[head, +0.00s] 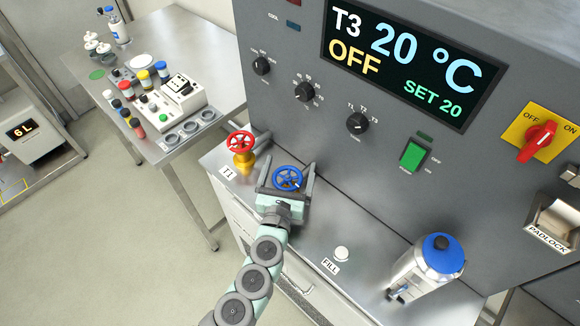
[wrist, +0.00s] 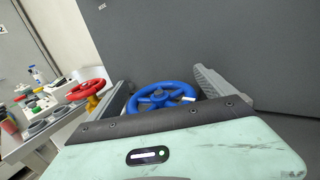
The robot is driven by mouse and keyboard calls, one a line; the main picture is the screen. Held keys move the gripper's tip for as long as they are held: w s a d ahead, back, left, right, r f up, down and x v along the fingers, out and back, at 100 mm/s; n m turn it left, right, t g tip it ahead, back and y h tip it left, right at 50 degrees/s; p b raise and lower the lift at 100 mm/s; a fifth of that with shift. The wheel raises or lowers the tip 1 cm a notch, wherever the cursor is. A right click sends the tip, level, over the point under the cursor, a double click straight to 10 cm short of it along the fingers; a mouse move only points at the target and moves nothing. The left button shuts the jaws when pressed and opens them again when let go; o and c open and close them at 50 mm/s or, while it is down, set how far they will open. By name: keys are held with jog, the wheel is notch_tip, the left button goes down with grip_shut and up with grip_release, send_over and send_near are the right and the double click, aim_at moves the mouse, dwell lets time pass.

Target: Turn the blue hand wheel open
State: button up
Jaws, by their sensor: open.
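The blue hand wheel (head: 287,178) sits on the metal counter in front of the grey control panel. It also shows in the wrist view (wrist: 160,98), between my two fingers, with a small white mark on its rim at the right. My gripper (head: 286,172) is open, with one finger on each side of the wheel. In the wrist view a gap shows between the wheel and the right finger; the left finger is close to the rim, and I cannot tell whether it touches. The wheel's stem and base are hidden behind my gripper.
A red hand wheel (head: 240,142) on a yellow valve, by the T1 label, stands close left of my gripper. A side table (head: 200,50) holds bottles and vials.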

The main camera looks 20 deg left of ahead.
jog(key=shift+w+f, duration=0.1)
jog(key=shift+w, duration=0.1)
jog(key=c, duration=1.4)
